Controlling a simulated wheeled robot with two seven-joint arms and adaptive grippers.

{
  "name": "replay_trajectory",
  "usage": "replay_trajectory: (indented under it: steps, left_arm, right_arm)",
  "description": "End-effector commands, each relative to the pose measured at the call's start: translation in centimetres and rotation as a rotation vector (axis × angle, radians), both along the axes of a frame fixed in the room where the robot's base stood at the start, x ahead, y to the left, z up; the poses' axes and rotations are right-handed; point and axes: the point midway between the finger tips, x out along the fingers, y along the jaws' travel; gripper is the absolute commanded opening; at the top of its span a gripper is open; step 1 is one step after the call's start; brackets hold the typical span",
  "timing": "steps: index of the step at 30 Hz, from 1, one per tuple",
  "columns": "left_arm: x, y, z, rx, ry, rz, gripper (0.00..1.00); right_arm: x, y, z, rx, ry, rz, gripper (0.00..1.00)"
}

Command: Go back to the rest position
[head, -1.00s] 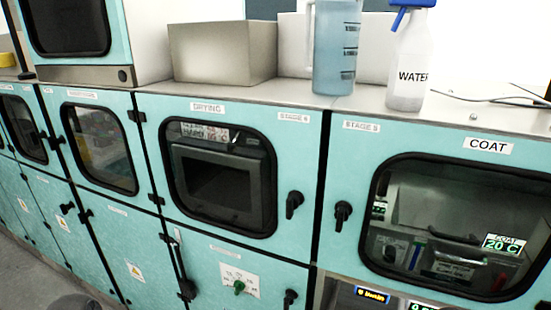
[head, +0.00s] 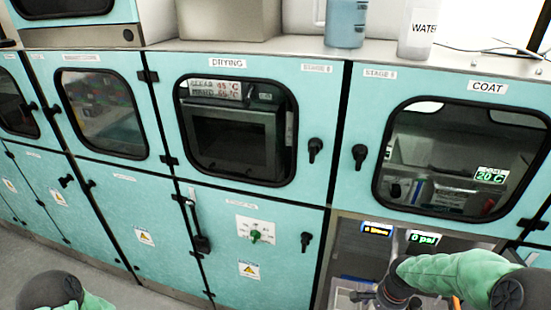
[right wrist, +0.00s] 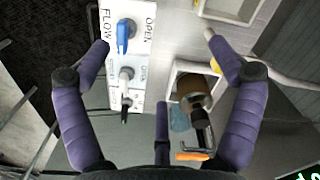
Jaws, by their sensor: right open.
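My right arm (head: 450,272) in its green sleeve comes in at the lower right of the head view. It reaches left in front of the open bay under the COAT window. My right gripper (right wrist: 157,42) is open in the right wrist view, its purple fingers spread wide with nothing held between them. Behind the fingers is a white panel marked FLOW and OPEN with a blue lever (right wrist: 125,35). Part of my left arm (head: 75,295) shows at the bottom left of the head view. My left gripper is out of view.
The DRYING door (head: 237,130) and COAT door (head: 460,160) are shut, with black handles standing out. A jug (head: 346,22) and a WATER bottle (head: 418,38) stand on top. The wrist view shows a square holder (right wrist: 195,80) with a brown cylinder, an orange-tipped hook and a white hose (right wrist: 285,78).

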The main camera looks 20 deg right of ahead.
Motion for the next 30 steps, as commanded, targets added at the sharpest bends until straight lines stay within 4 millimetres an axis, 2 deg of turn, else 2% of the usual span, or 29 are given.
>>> replay_trajectory:
  steps: [8,11,20,26,30]
  left_arm:
    - [0.0,0.1,0.0,0.0,0.001,0.003,0.4]
    - [0.0,0.1,0.0,0.0,0.001,0.002,0.4]
    - [0.0,0.1,0.0,0.0,0.001,0.002,0.4]
    - [0.0,0.1,0.0,0.0,0.001,0.002,0.4]
    - [0.0,0.1,0.0,0.0,0.001,0.002,0.4]
  right_arm:
    - [1.8,3.7,-2.6,0.06,-0.035,0.15,0.93]
    - [2.6,5.7,-4.0,0.088,-0.054,0.223,0.93]
    - [4.1,14.5,-9.3,0.186,-0.136,0.534,0.93]
    - [3.5,20.1,-12.6,0.227,-0.184,0.729,0.93]
    - [2.3,23.7,-14.7,0.241,-0.211,0.864,0.93]
